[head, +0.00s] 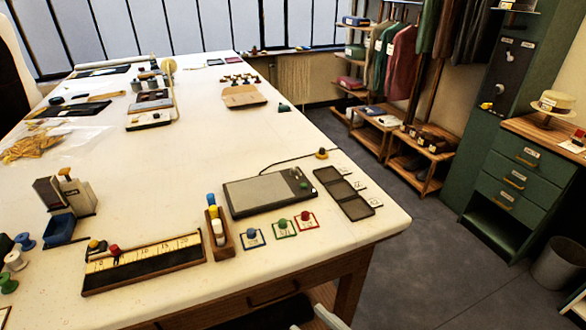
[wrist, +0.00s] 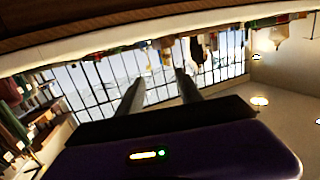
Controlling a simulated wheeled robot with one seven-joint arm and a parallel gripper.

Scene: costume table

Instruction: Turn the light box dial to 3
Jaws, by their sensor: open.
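The light box (head: 262,194) is a flat dark box with a grey panel, lying near the table's right front part in the head view. The wrist picture appears upside down, with the table edge along the top.
In front of the light box are knobbed blue, green and red cards (head: 284,228). A wooden holder (head: 222,240) with coloured pegs stands left. A dark compartment tray (head: 345,193) lies right. A cable runs behind the box. The middle of the white table (head: 200,160) is clear.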

